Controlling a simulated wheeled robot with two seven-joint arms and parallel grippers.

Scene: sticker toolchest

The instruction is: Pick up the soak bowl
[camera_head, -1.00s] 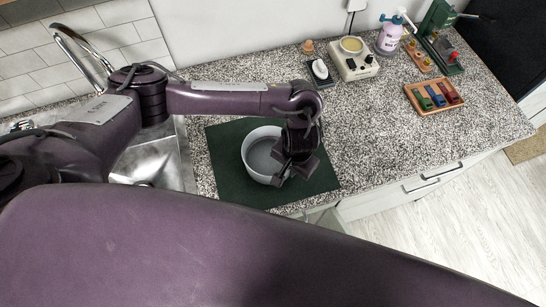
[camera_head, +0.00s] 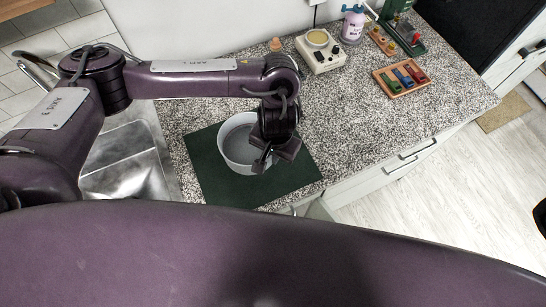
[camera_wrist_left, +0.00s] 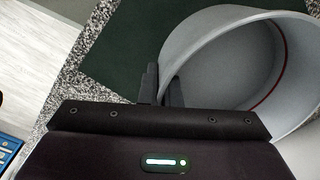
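The soak bowl (camera_head: 234,148) is a round, light grey bowl over the dark green mat (camera_head: 215,183) on the counter. It seems raised a little off the mat. My left gripper (camera_head: 263,163) is at the bowl's right, near side. In the left wrist view, its two dark fingers (camera_wrist_left: 163,90) are close together with the wall of the bowl (camera_wrist_left: 225,60) between them, so it is shut on the rim. The bowl's far inside shows a thin red line. The gripper hides part of the near rim. My right gripper is not in view.
A metal sink (camera_head: 130,160) lies left of the mat. At the back stand a cream device (camera_head: 320,52), a purple bottle (camera_head: 352,25) and a green stand (camera_head: 403,35). A wooden tray (camera_head: 402,80) with coloured blocks is at the right. The speckled counter between is clear.

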